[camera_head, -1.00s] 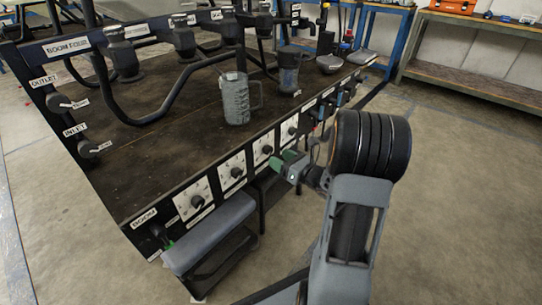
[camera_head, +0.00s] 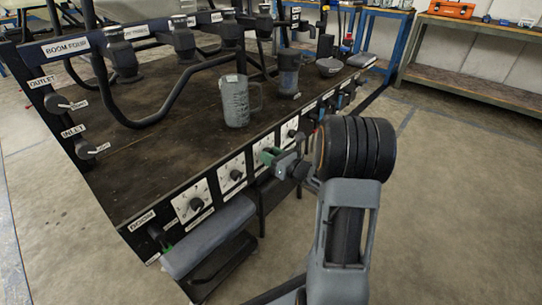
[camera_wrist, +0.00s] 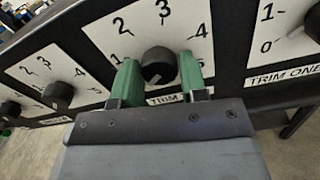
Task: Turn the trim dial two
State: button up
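In the wrist view, a round black dial (camera_wrist: 158,65) sits on a white plate numbered 1 to 5. Its label begins "TRIM"; the rest is hidden behind my right finger. My gripper (camera_wrist: 161,72) has green fingers, one on each side of the dial, spread apart, with a thin gap visible at the right. I cannot tell whether the left finger touches the dial. In the head view, my gripper (camera_head: 279,158) is at the third plate from the left, covering most of that dial.
Other dials stand to the left (camera_wrist: 57,95). On the bench are a measuring jug (camera_head: 236,102) and a dark cup (camera_head: 288,75). A grey padded block (camera_head: 208,238) juts out below the panel's left end.

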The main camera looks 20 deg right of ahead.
jog(key=c, duration=0.5)
